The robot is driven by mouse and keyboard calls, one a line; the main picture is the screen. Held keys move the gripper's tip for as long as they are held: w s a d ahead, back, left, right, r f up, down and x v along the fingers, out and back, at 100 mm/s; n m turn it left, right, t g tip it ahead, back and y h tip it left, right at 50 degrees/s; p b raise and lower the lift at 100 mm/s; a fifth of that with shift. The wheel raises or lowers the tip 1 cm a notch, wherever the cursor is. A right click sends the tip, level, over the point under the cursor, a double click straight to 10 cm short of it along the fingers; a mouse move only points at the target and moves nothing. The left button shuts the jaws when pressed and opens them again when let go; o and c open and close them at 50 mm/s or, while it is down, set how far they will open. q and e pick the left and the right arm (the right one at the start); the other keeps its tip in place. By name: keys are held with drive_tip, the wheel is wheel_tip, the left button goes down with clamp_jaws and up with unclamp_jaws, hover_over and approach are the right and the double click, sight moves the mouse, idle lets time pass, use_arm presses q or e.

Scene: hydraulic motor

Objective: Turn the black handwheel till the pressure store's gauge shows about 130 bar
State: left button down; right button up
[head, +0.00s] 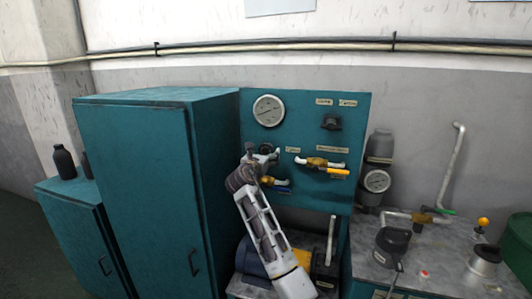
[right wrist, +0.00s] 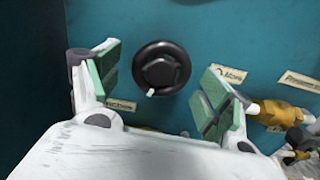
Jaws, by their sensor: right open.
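The black handwheel (right wrist: 162,68) is on the teal panel, round with a raised hub and a small white mark at its lower left. My right gripper (right wrist: 160,88) is open, its green-padded fingers either side of the wheel and apart from it. In the head view the right gripper (head: 265,155) is at the panel's left part and partly hides the wheel. The grey pressure store (head: 379,146) stands right of the panel with a round gauge (head: 376,181); its reading is too small to tell. My left gripper is not in view.
A larger gauge (head: 268,110) and a black knob (head: 331,122) are on the panel. A tall teal cabinet (head: 135,190) stands left.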

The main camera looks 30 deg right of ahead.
drive_tip(key=shift+x, duration=0.9)
drive_tip(key=shift+w+d, duration=0.1)
drive_tip(key=c, duration=1)
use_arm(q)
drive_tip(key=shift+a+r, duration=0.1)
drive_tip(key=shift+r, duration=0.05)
